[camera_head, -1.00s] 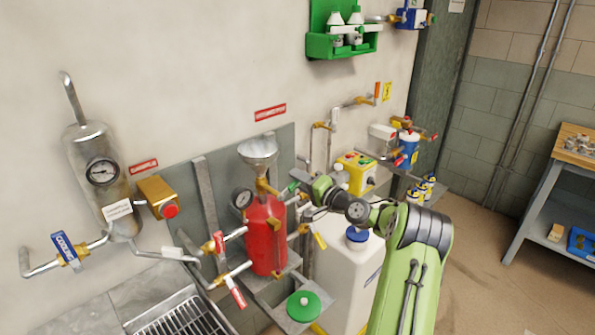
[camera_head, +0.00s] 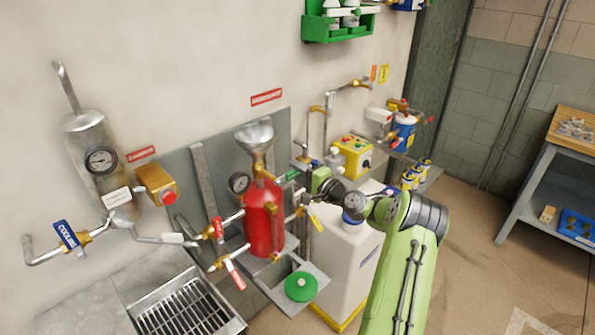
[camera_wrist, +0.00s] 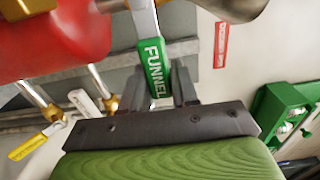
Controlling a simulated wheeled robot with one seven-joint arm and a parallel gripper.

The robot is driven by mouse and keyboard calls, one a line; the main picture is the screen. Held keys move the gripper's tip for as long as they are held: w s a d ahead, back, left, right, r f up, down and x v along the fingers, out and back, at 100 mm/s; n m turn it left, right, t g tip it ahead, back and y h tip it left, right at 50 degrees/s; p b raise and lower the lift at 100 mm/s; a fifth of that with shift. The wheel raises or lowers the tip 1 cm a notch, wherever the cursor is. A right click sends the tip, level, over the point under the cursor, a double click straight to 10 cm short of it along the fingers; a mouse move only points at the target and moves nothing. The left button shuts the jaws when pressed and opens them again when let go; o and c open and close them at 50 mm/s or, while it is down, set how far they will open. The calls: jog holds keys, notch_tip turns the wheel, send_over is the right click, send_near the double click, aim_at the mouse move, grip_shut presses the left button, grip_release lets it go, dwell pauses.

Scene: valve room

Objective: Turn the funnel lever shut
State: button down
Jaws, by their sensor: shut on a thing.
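The funnel lever (camera_wrist: 155,68) has a green sleeve lettered FUNNEL and stands between my two dark finger pads in the wrist view. In the head view, its green end (camera_head: 292,176) sticks out to the right of the brass valve under the metal funnel (camera_head: 254,137). My gripper (camera_wrist: 165,75) is shut on the sleeve. In the head view, my gripper (camera_head: 300,172) reaches the lever from the right. The red tank (camera_head: 264,230) stands below the funnel. The far side of the valve is hidden.
A yellow-handled lever (camera_head: 317,219) lies just below my gripper, and a white canister (camera_head: 350,250) stands below my arm. A yellow button box (camera_head: 352,158) is close behind. Red-handled levers (camera_head: 235,281) are left of the tank.

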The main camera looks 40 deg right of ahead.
jog(key=shift+f, duration=0.15)
jog(key=c, duration=0.9)
grip_release()
jog(key=shift+c, duration=0.2)
jog(key=s+d, duration=0.2)
jog(key=s, duration=1.3)
jog(key=shift+s, duration=0.35)
jog(key=shift+d, duration=0.15)
